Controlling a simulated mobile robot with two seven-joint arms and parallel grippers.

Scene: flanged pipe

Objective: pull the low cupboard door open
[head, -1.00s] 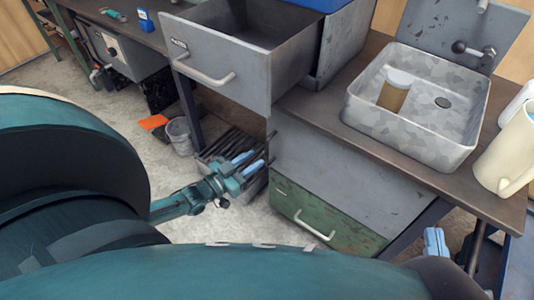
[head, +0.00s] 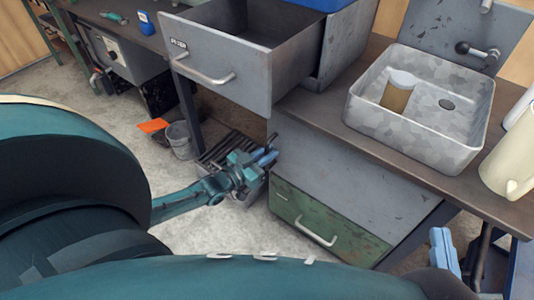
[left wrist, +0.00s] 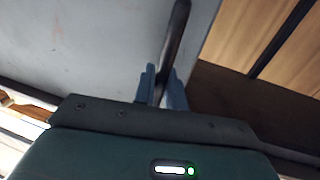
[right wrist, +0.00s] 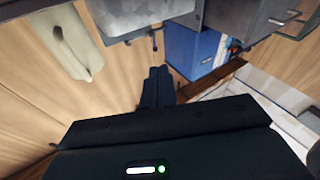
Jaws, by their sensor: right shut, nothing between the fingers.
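The low cupboard has a plain grey front (head: 345,165) under the bench, above a green drawer. My left gripper (head: 265,155) is at the left edge of that front in the head view. In the left wrist view a dark bar handle (left wrist: 180,35) stands against a grey panel (left wrist: 90,45) and runs down between my left fingers (left wrist: 161,92). Whether the fingers press on the bar is not clear. My right gripper (head: 443,250) is shut and empty, right of the cupboard; its closed fingers show in the right wrist view (right wrist: 157,85).
The green drawer (head: 325,225) has a pale handle. A grey drawer (head: 220,75) stands pulled out above my left gripper. A sink (head: 420,115) and a cream jug (head: 510,160) are on the bench.

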